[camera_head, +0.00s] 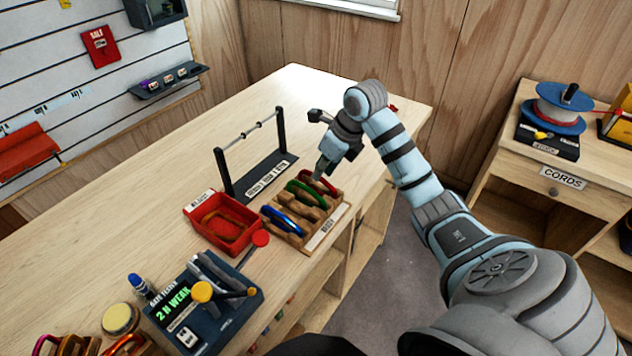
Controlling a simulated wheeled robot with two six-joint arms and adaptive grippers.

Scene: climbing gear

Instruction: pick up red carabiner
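A red carabiner (329,187) sits in the far end slot of a wooden rack (325,226) on the workbench. Only part of it shows below my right gripper. My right gripper (320,170) points down just above that end of the rack, with its fingertips close to the red carabiner. I cannot tell whether they touch it or how far apart the fingers are. A green carabiner (303,191) and a blue carabiner (279,220) stand in nearer slots of the same rack. My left gripper is not in view.
A dark stand with a horizontal bar (250,130) rises behind the rack. A red tray (213,213) lies left of it, and a gate tester (205,308) nearer. The bench (140,190) is clear at the far left. A cord cabinet (528,175) stands at right.

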